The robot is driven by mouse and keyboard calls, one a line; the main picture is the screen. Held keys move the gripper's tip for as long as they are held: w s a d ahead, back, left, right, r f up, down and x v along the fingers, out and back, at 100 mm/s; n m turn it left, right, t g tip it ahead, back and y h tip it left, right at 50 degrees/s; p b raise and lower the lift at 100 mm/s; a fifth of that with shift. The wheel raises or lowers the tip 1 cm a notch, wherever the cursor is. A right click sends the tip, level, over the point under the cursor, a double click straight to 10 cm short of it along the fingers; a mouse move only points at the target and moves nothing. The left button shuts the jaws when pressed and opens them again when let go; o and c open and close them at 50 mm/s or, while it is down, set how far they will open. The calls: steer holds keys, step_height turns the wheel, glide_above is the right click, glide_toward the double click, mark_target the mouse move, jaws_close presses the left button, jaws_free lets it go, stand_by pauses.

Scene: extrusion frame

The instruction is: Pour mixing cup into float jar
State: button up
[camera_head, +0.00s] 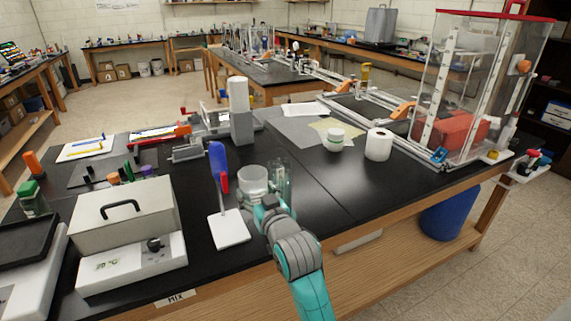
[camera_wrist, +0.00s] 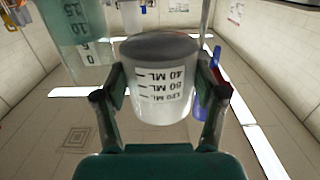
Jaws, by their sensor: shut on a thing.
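The mixing cup (camera_head: 253,180) is a whitish, see-through cup near the middle of the bench in the head view. In the wrist view the cup (camera_wrist: 160,80) fills the middle, with a white label of mL marks. My gripper (camera_head: 262,203) is shut on its sides; in the wrist view a gripper finger (camera_wrist: 160,95) presses on either side. A tall clear vessel, which looks like the float jar (camera_head: 282,176), is close to the right of the cup. It also shows at the upper left of the wrist view (camera_wrist: 72,25), with numbered marks.
A white stand with a blue and red handled tool (camera_head: 229,230) is close left of the cup. A grey box with a handle (camera_head: 125,215) stands farther left. A white jar (camera_head: 334,139) and a paper roll (camera_head: 379,144) stand behind right. The bench right of the clear vessel is free.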

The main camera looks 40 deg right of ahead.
steer(key=shift+d+r, duration=0.1)
steer(key=shift+r, duration=0.05)
steer(key=shift+d+r+m+g+y, duration=0.35)
steer(key=shift+d+r+m, duration=0.2)
steer(key=shift+m, duration=0.45)
steer(key=r+m, duration=0.1)
steer(key=r, duration=0.1)
steer(key=d+r, duration=0.1)
steer(key=r, duration=0.1)
steer(key=d+r+m+g+y, duration=0.1)
steer(key=shift+w+r+m, duration=0.15)
steer(key=shift+r+m, duration=0.15)
steer(key=shift+r, duration=0.1)
steer(key=d+m+y, duration=0.1)
steer(key=r+m+g+y, duration=0.1)
steer(key=m, duration=0.1)
steer(key=shift+w+d+r, duration=0.1)
steer(key=shift+d+r, duration=0.15)
steer(key=shift+d, duration=0.15)
steer(key=shift+m, duration=0.4)
steer(key=shift+d+r+m+y+p, duration=0.1)
steer(key=shift+r+m+y+p, duration=0.35)
steer(key=shift+m, duration=0.15)
steer(key=shift+d+f+m+g+y, duration=0.25)
steer(key=shift+f+m+y, duration=0.1)
steer(key=shift+m, duration=0.15)
stand_by(0.8)
